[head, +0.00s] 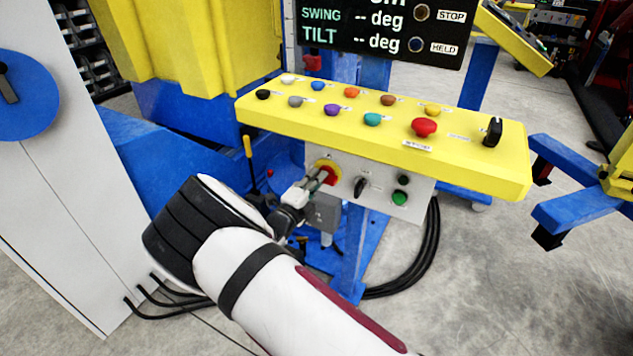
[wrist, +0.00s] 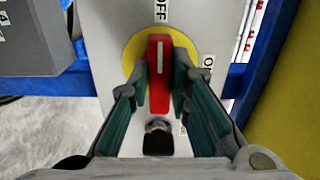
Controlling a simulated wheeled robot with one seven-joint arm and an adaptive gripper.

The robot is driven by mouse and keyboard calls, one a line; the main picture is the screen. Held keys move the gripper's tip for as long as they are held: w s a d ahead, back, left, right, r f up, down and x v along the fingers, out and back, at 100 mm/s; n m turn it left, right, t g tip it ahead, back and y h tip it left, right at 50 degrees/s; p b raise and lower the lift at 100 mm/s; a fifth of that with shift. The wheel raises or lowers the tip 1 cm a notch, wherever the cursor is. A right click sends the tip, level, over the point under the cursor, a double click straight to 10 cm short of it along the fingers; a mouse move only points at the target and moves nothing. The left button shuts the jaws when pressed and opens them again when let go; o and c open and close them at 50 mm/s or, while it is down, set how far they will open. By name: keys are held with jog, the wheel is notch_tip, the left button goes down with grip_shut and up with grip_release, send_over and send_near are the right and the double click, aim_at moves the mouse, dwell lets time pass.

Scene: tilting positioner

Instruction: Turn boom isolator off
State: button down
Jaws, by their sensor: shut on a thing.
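The isolator (head: 329,170) is a red handle on a yellow disc, on the grey panel under the yellow console. In the wrist view the red handle (wrist: 159,75) stands lengthwise in the picture, its white mark at the upper end toward the OFF label. The ON label, partly hidden by a finger, is off to the right. My gripper (head: 319,178) reaches the handle from the lower left. In the wrist view my gripper (wrist: 161,82) is shut on the red handle, one finger on each side. The fingers hide part of the yellow disc (wrist: 132,52).
A black rotary switch (head: 360,186) and green button (head: 399,198) sit close right of the isolator. The yellow console (head: 470,160) with several coloured buttons overhangs the panel. A grey box (head: 323,212) is just below. Black cables (head: 425,250) hang at the right.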

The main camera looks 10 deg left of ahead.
jog(key=c, duration=1.5)
grip_release()
jog(key=shift+s+a, duration=0.1)
jog(key=v, duration=1.1)
jog(key=shift+s+a, duration=0.1)
jog(key=shift+s, duration=0.3)
jog(key=shift+s, duration=0.1)
